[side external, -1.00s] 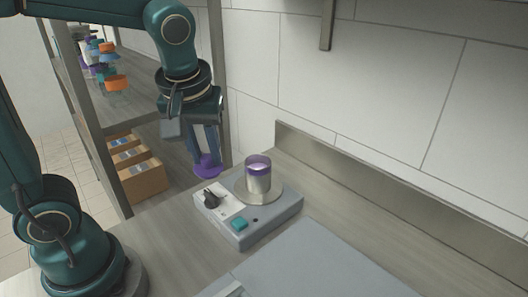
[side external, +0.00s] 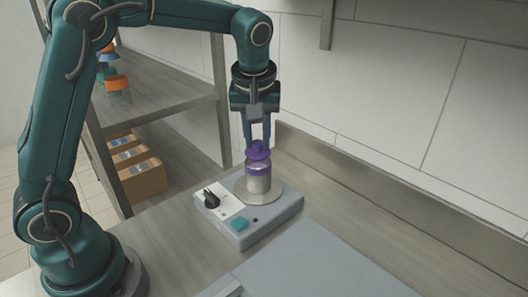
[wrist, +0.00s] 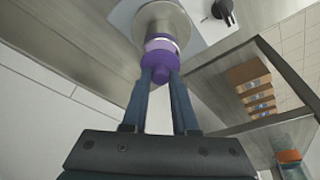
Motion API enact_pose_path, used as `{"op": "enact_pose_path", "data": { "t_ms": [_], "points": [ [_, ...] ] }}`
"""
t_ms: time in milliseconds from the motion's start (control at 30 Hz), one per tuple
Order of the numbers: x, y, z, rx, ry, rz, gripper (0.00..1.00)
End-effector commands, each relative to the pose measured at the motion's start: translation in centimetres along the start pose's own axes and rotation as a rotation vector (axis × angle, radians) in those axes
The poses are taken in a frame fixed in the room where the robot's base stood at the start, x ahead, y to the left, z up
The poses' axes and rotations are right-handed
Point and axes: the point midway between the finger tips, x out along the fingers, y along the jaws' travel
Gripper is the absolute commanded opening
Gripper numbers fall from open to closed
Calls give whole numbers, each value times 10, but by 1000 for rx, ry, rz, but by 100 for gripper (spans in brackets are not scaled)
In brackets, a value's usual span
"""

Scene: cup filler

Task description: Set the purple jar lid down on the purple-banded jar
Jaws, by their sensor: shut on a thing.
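The purple jar lid (side external: 258,151) is held by its knob between the fingers of my gripper (side external: 257,143). The purple-banded jar (side external: 258,181) stands upright on the round plate (side external: 244,194) of the grey device, directly below the lid. In the side view the lid is over the jar's mouth, very close to the rim; I cannot tell whether they touch. In the wrist view the lid (wrist: 160,66) is between the fingertips of my gripper (wrist: 160,80) and hides part of the jar (wrist: 162,38).
The grey device has a black knob (side external: 211,199) and a teal button (side external: 240,224) on its front. A metal shelf (side external: 178,72) with cardboard boxes (side external: 137,168) below stands at the left. A wall runs behind.

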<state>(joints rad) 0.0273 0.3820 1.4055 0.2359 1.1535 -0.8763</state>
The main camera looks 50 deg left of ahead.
Motion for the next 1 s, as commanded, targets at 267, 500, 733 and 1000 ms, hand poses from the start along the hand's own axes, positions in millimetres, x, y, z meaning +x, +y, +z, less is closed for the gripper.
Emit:
{"op": "enact_pose_path", "data": {
  "t_ms": [267, 500, 733, 1000],
  "points": [
    [17, 0, 6, -1, 1, 1, 0],
    [19, 0, 6, 0, 1, 1, 0],
    [20, 0, 6, -1, 1, 1, 57],
    [19, 0, 6, -1, 2, 2, 57]
  ]
}}
